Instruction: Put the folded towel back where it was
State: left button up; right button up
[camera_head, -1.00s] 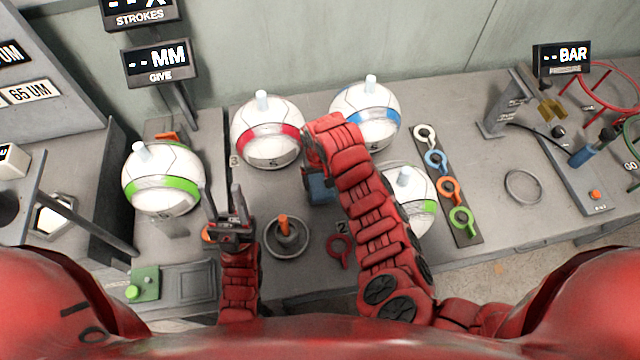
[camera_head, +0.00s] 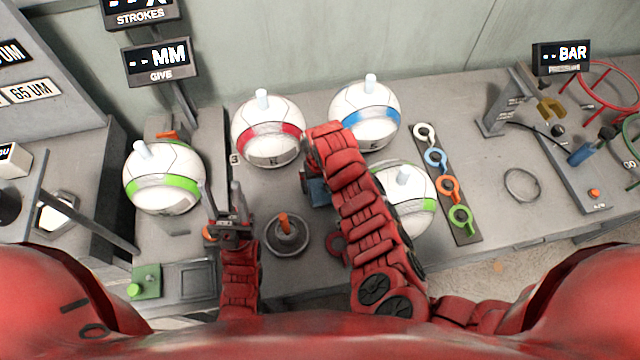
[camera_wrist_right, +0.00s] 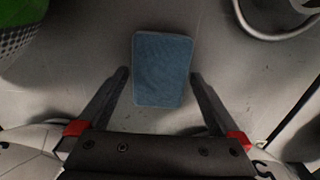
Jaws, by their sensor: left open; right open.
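The folded towel (camera_wrist_right: 162,70) is a blue rectangle lying flat on the grey bench in the right wrist view. My right gripper (camera_wrist_right: 160,80) is open, with one finger on each side of the towel and a gap to each. In the head view a blue patch of the towel (camera_head: 318,192) shows beside my right arm, which hides the rest. I cannot tell whether the fingertips touch the bench. My left gripper (camera_head: 222,200) is open and empty, left of the round base with the orange peg (camera_head: 286,236).
White balls with a red band (camera_head: 268,130), a blue band (camera_head: 364,115) and green bands (camera_head: 163,178) stand around the bench. A strip of coloured rings (camera_head: 447,190) lies right of my right arm. A loose grey ring (camera_head: 521,185) lies further right, with clear bench around it.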

aim_at(320, 187)
jog(key=shift+w+r, duration=0.1)
jog(key=shift+r, duration=0.4)
notch_tip(320, 187, up, 11)
jog(key=shift+r, duration=0.15)
dwell(0.4)
